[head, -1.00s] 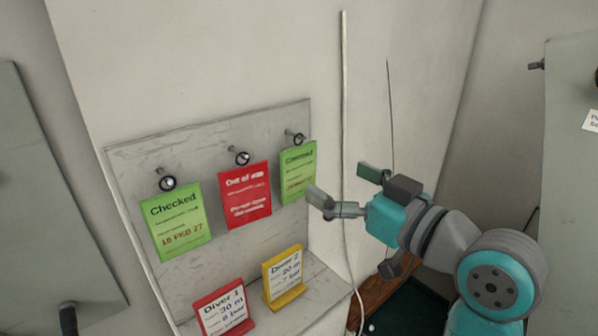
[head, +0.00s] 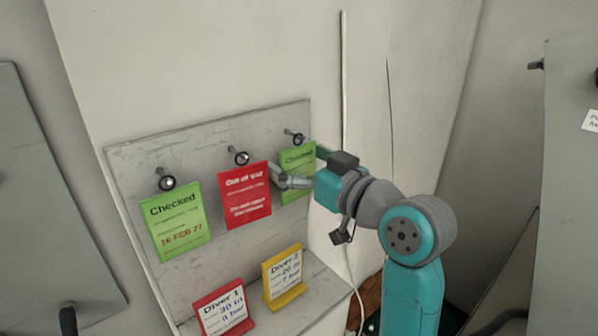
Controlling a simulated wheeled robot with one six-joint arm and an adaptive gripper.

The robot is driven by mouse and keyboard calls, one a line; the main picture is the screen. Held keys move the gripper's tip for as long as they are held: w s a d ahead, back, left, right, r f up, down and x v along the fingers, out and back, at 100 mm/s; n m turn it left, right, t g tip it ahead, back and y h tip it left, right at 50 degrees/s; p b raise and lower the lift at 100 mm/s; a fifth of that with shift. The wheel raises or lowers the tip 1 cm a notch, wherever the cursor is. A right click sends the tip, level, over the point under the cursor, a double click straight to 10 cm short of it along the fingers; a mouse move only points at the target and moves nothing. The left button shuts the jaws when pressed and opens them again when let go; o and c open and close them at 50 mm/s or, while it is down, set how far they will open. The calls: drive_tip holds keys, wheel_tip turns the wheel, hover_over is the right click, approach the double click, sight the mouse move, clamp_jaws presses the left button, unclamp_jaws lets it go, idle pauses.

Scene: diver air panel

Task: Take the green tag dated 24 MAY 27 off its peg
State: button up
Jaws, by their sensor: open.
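A green "Checked" tag (head: 298,158) hangs on the right peg (head: 294,137) of the grey board, its lower part partly covered by my gripper. Its date cannot be read. My gripper (head: 302,168) is open at this tag, with one finger in front of its lower left part and the other by its right edge. I cannot tell whether either finger touches it. Another green "Checked" tag (head: 175,222) on the left peg (head: 166,183) reads 16 FEB 27.
A red "Out of use" tag (head: 245,195) hangs on the middle peg, close left of my gripper's near finger. Red Diver 1 (head: 223,307) and yellow Diver 2 (head: 284,278) cards stand on the ledge below. A pale cable (head: 343,80) runs down the wall on the right.

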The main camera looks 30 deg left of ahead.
drive_tip(key=c, duration=0.8)
drive_tip(key=shift+c, duration=0.2)
drive_tip(key=shift+r, duration=0.1)
drive_tip(key=shift+d+r, duration=0.15)
drive_tip(key=shift+r, duration=0.1)
drive_tip(key=v, duration=1.7)
drive_tip(key=shift+s+d, duration=0.25)
drive_tip(key=shift+d, duration=0.1)
